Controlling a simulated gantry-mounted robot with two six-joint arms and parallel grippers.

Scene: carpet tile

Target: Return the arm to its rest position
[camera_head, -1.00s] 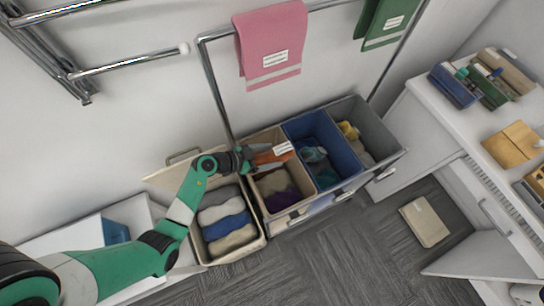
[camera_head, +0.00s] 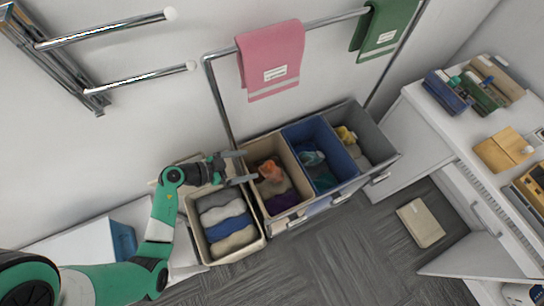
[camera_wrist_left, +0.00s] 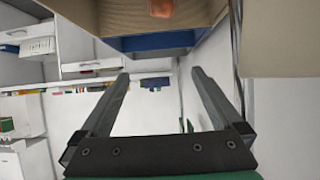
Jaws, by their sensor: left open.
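My left arm (camera_head: 160,232) is green and reaches in from the lower left in the head view. Its gripper (camera_head: 250,166) is open and empty. It hangs over the left edge of the beige compartment and beside the beige bin with rolled towels (camera_head: 191,222). An orange cloth (camera_head: 269,171) lies inside the beige compartment (camera_head: 250,150), just right of the fingertips and apart from them. In the left wrist view the two fingers (camera_wrist_left: 160,80) stand wide apart with nothing between them. My right gripper does not show.
A blue compartment (camera_head: 288,133) and a grey one (camera_head: 385,142) adjoin the beige one. A metal rail with a pink towel (camera_head: 270,55) and a green towel (camera_head: 372,35) rises behind. A white cabinet with trays is at right. A box (camera_head: 420,222) lies on the carpet.

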